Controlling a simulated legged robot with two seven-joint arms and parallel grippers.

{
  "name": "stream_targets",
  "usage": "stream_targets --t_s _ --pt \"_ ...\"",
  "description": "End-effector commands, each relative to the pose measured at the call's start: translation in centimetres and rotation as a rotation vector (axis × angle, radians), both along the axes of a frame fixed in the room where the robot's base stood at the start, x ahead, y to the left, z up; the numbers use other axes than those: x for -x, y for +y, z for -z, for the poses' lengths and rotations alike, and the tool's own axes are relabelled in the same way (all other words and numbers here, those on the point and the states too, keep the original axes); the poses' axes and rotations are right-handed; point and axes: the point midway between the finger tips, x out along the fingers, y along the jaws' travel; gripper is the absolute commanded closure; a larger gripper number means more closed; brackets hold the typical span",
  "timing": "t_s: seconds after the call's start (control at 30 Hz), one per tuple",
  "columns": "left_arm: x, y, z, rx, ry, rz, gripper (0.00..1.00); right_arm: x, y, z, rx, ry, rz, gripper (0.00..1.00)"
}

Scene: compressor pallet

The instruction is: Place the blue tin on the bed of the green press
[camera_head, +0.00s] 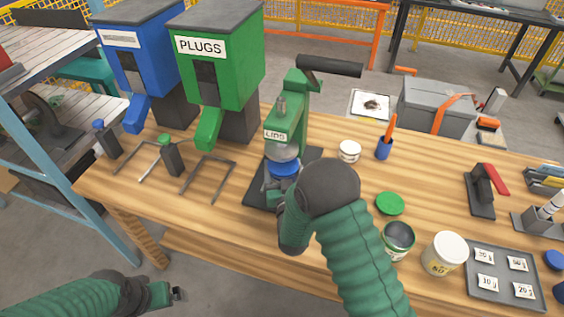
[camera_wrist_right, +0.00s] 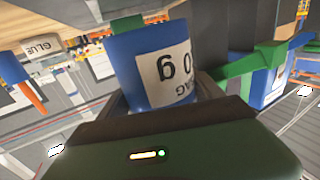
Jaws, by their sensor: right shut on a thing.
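The blue tin (camera_head: 285,169) is between the jaws of my right gripper (camera_head: 277,187), under the ram of the green press (camera_head: 288,125). In the right wrist view the blue tin (camera_wrist_right: 150,62) fills the middle, with a white label upside down. The press bed (camera_head: 258,193) is a dark plate; my right arm and gripper cover part of it. I cannot tell whether the tin's bottom touches the bed. My left gripper (camera_head: 177,293) is at lower left, off the table and away from the press; its jaw gap is unclear.
The green PLUGS dispenser (camera_head: 218,70) and a blue dispenser (camera_head: 143,60) stand left of the press. To its right are a white tub (camera_head: 349,151), a blue cup (camera_head: 384,147), a green lid (camera_head: 389,204), an open can (camera_head: 398,240) and a grey tray (camera_head: 476,292).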

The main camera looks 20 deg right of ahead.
Motion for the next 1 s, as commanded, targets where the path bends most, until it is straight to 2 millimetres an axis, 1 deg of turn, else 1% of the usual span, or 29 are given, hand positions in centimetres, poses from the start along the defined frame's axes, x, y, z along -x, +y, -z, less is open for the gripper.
stream_targets --t_s 0.33,0.4,0.5,0.77,1.0 --pt "0.0 0.0 -0.2 0.000 0.000 -0.001 0.03 -3.4 -0.8 0.1 -0.001 -0.001 0.001 0.67" --pt "0.0 0.0 -0.1 0.000 0.000 0.000 0.03 -3.2 -0.8 0.9 0.000 0.002 0.000 0.67" --pt "0.0 0.0 -0.1 0.000 0.000 0.000 0.03 -3.2 -0.7 1.4 0.000 0.001 0.000 0.67" --pt "0.0 0.0 -0.1 0.000 0.000 0.000 0.03 -3.2 -0.7 1.5 -0.001 -0.001 0.000 0.67" --pt "0.0 0.0 0.6 0.000 0.000 0.000 0.03 -3.2 -0.7 2.3 -0.001 -0.001 0.000 0.67"
